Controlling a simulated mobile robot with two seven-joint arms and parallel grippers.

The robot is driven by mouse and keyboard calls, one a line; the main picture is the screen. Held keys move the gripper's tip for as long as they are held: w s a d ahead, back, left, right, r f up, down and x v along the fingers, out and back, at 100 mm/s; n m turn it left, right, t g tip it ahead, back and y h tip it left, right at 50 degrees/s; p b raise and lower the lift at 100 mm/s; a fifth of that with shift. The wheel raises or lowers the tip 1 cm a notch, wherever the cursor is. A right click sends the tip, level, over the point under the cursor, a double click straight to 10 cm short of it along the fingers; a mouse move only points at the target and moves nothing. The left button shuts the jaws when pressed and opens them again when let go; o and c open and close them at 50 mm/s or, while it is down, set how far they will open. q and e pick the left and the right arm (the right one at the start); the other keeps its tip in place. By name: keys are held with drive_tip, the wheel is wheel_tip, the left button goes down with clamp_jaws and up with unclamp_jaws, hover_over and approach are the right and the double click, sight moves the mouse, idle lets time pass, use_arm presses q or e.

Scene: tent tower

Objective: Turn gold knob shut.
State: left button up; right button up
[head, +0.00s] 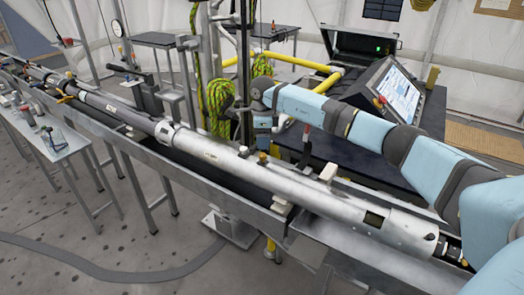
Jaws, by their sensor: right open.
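A small gold knob (262,158) stands on top of the long silver tube (232,158), near the middle of the view. My right arm reaches in from the right, above the tube's far side. My left gripper is not in view.
The tube lies in a long metal trough (180,166) crossing the view. Yellow-green rope (219,95) hangs behind it. A tilted screen console (397,92) and an open black case (362,45) stand at the back right. A narrow side table (62,146) is at the left.

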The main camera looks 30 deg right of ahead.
sight(263, 154)
wheel_tip(263, 154, down, 6)
drive_tip(key=shift+r+p, duration=0.1)
drive_tip(key=shift+p, duration=0.2)
drive_tip(key=c, duration=0.9)
drive_tip(key=shift+c, duration=0.2)
